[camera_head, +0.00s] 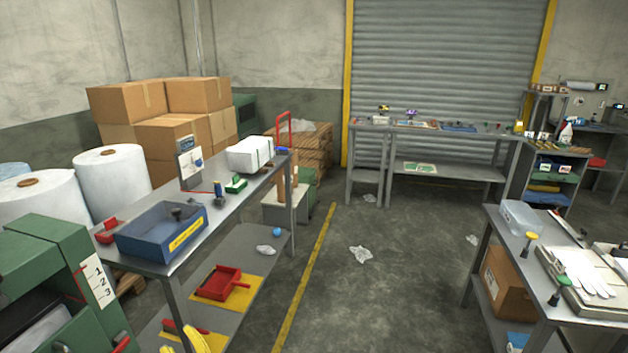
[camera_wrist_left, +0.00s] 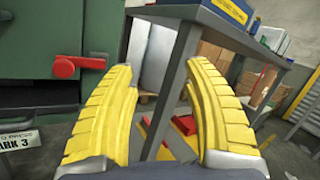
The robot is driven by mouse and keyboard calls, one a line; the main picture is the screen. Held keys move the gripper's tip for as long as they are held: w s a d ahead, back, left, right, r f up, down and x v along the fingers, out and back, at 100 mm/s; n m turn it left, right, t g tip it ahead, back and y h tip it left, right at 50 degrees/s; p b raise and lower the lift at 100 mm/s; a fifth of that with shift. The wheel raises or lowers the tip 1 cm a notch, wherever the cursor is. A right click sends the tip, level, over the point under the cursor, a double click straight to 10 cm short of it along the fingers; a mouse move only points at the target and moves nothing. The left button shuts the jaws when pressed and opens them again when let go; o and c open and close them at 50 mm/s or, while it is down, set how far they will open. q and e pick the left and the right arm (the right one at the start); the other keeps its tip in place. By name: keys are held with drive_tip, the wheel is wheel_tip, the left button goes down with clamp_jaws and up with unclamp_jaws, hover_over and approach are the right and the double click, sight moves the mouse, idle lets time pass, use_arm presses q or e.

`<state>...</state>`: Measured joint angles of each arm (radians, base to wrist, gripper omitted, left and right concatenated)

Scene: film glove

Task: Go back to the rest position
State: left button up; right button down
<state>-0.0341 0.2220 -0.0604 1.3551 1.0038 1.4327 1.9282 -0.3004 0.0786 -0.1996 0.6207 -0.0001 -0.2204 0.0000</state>
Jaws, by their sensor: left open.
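My left gripper (camera_head: 200,341) shows only in part at the bottom edge of the head view, as ribbed yellow fingers beside the left workbench. In the left wrist view, its two yellow fingers (camera_wrist_left: 160,70) stand wide apart with nothing held between them. A grey bench leg (camera_wrist_left: 180,75) and part of the floor show beyond the gap. A green machine (camera_wrist_left: 60,40) with a red lever (camera_wrist_left: 78,66) is to the left of the fingers. My right gripper is in neither view.
A green machine (camera_head: 50,260) stands at the left. A right-hand bench (camera_head: 490,222) holds white gloves (camera_head: 590,275). Floor between the benches is mostly clear, with some crumpled film (camera_head: 361,254).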

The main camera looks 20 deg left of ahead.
use_arm(q)
drive_tip(key=w+d+f+m+t+h, duration=0.3)
drive_tip(key=d+f+m+t+h, duration=0.15)
drive_tip(key=m, duration=0.75)
drive_tip(key=w+d+f+m+t+h, duration=0.2)
drive_tip(key=d+f+m+t+h, duration=0.25)
drive_tip(key=m, duration=0.65)
drive_tip(key=s+d+f+m+g+h, duration=0.25)
drive_tip(key=d+f+m+h, duration=0.2)
drive_tip(key=f+m, duration=0.45)
drive_tip(key=s+d+f+m+g+h, duration=0.2)
drive_tip(key=s+d+f+m+h, duration=0.1)
drive_tip(key=d+f+m, duration=0.45)
drive_tip(key=s+d+f+m+g+h, duration=0.3)
drive_tip(key=s+f+m+g, duration=0.5)
drive_tip(key=s+f+m, duration=0.8)
drive_tip(key=s+d+f+g, duration=0.1)
drive_tip(key=s+f, duration=0.1)
drive_tip(key=s, duration=0.7)
drive_tip(key=s+d+f+m+g, duration=0.1)
drive_tip(key=s+f+g, duration=0.1)
drive_tip(key=s, duration=0.7)
drive_tip(key=s+d+f+g, duration=0.1)
drive_tip(key=s+f, duration=0.3)
drive_tip(key=s, duration=0.5)
drive_tip(key=shift+s+d+f+y, duration=0.25)
drive_tip(key=shift+s+d+y, duration=0.1)
drive_tip(key=shift+y, duration=0.1)
drive_tip(key=shift+g, duration=0.25)
